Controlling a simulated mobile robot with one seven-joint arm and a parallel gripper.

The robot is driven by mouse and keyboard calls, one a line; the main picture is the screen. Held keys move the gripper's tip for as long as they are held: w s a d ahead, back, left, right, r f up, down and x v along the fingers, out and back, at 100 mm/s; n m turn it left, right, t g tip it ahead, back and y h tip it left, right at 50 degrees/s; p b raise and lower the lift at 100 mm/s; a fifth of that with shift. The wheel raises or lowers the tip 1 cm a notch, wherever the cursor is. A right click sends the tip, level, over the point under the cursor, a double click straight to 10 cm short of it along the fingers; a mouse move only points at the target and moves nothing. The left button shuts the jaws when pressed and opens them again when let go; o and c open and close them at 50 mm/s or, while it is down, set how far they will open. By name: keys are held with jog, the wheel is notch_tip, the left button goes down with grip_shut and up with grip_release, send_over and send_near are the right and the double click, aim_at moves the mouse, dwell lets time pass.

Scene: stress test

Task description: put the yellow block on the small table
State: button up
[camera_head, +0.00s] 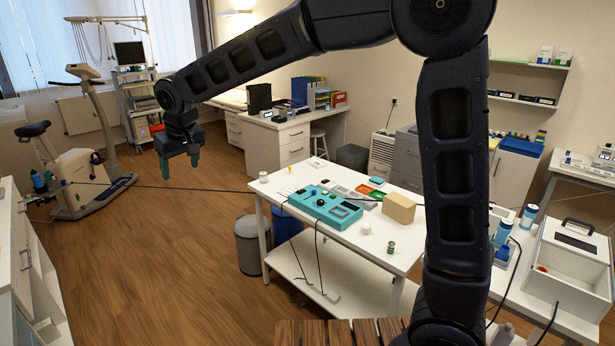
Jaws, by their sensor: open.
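A slatted brown wooden surface (340,333) shows at the bottom edge, mostly cut off. I cannot tell which of these surfaces is the small table.
A teal device (325,207) with cables, small trays (366,191) and small jars (391,247) share the white table. Bins (252,244) stand at its left. An exercise bike (80,165) is at the far left. A white box (570,255) stands at the right. The left floor is clear.

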jog(key=w+d+r+m+h, duration=0.1)
jog(key=w+d+m, duration=0.1)
jog(key=d, duration=0.9)
jog(key=w+d+r+m+t, duration=0.1)
jog(key=w+d+r, duration=0.15)
jog(key=d, duration=0.85)
jog(key=w+d+r+m+h, duration=0.1)
jog(key=w+d+m, duration=0.15)
jog(key=d, duration=0.85)
jog(key=s+d+f+m, duration=0.1)
jog(key=s+d, duration=0.2)
jog(key=d, duration=0.4)
jog(key=s+d+f+m, duration=0.1)
jog(key=s+d+f, duration=0.1)
jog(key=d, duration=0.6)
jog(key=s+d+f+m+h, duration=0.1)
jog(key=s+d, duration=0.4)
jog(key=d, duration=0.2)
jog(key=shift+d+f, duration=0.15)
jog(key=shift+d, duration=0.05)
jog(key=shift+o, duration=0.4)
jog(key=s+d+f+m, duration=0.2)
jog(key=s+d, duration=0.2)
jog(key=s, duration=0.1)
jog(key=shift+f, duration=0.4)
jog(key=shift+w, duration=0.1)
